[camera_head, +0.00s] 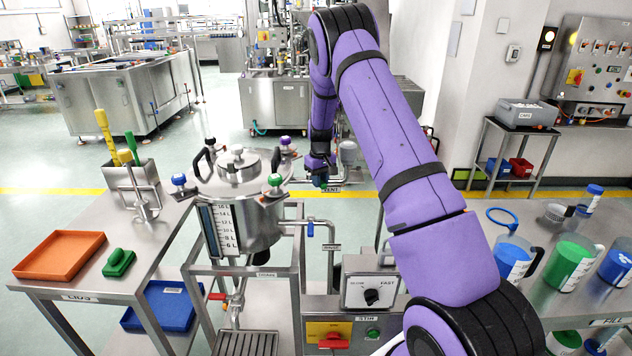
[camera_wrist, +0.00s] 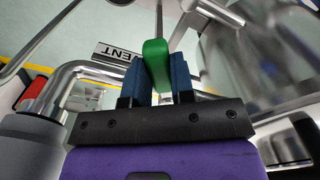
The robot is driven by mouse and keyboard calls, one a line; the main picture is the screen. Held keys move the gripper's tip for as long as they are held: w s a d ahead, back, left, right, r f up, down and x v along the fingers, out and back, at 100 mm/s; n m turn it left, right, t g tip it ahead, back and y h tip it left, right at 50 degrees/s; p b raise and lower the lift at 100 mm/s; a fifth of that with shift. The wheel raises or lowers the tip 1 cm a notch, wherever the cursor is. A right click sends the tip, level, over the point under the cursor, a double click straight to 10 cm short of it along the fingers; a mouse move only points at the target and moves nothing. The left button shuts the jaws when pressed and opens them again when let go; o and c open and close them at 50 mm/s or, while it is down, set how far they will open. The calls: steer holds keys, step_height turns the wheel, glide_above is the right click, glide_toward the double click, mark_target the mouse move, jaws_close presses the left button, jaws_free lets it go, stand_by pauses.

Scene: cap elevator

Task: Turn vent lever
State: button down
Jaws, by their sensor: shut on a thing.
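The vent lever (camera_wrist: 156,62) is a green handle in the wrist view, beside a plate marked VENT (camera_wrist: 118,52). My gripper (camera_wrist: 163,75) has its two blue fingers shut on the green lever, one on each side. In the head view my gripper (camera_head: 320,180) reaches down to the right of the steel vessel (camera_head: 245,225), above the VENT plate (camera_head: 331,189). The lever is mostly hidden there behind my gripper.
The vessel's lid has purple, blue and green knobs and black handles close to the left of my gripper. Steel pipes (camera_wrist: 85,70) run beside the lever. A control box (camera_head: 370,290) marked FAST stands below. A side table (camera_head: 150,245) is at left.

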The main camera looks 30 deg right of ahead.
steer(key=shift+w+d+n, duration=0.1)
steer(key=shift+d+n, duration=0.65)
steer(key=shift+n, duration=0.45)
steer(key=c, duration=1)
jaws_free()
steer(key=shift+o, duration=0.2)
step_height(320, 180, up, 11)
